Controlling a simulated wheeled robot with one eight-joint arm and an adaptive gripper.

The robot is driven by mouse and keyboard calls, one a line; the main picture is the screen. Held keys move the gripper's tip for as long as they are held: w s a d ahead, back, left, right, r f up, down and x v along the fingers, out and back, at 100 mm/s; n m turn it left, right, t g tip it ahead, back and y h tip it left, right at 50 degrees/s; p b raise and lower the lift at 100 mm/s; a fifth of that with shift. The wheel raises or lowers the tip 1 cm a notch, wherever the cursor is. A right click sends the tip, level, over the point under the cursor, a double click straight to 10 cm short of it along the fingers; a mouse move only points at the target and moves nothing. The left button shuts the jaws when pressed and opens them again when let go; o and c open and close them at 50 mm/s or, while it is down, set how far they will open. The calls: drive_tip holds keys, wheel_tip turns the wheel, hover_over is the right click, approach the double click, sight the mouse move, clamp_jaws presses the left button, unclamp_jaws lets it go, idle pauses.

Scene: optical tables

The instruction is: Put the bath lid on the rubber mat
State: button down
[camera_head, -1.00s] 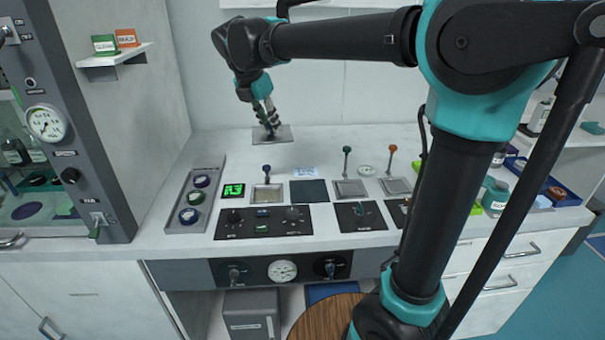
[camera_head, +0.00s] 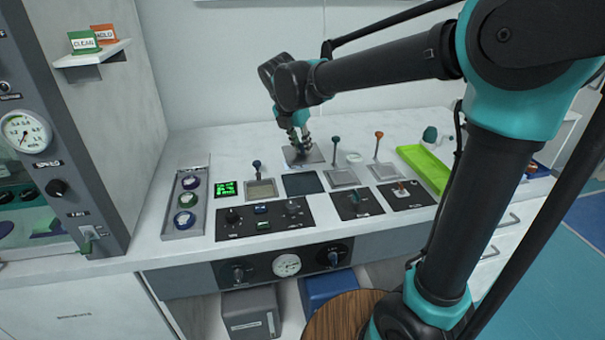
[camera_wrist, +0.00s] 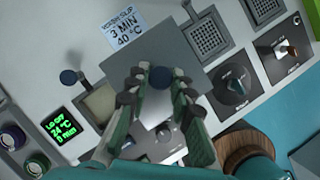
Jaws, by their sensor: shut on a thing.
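The bath lid (camera_head: 305,157) is a flat grey square plate with a dark blue knob, and it also shows in the wrist view (camera_wrist: 205,82). My gripper (camera_head: 300,143) is shut on the knob from above; the wrist view shows its fingers (camera_wrist: 160,85) on both sides of the knob. The lid looks roughly level; its exact height is hard to tell. A dark square on the bench, apparently the rubber mat (camera_head: 302,184), lies just in front of the lid in the head view. In the wrist view the lid hides this dark square.
A basin with a blue-knobbed lever (camera_head: 260,190) is left of the dark square. Grated squares with green (camera_head: 342,178) and orange-knobbed levers are to its right. Control panels (camera_head: 264,217) lie in front. A green tray (camera_head: 426,169) is farther right. The back left bench is clear.

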sight(296, 158)
wheel_tip(296, 158, down, 10)
drive_tip(key=shift+f, duration=0.15)
idle(0.3)
drive_tip(key=c, duration=1.3)
unclamp_jaws()
drive_tip(key=shift+f, duration=0.1)
drive_tip(key=v, duration=1.2)
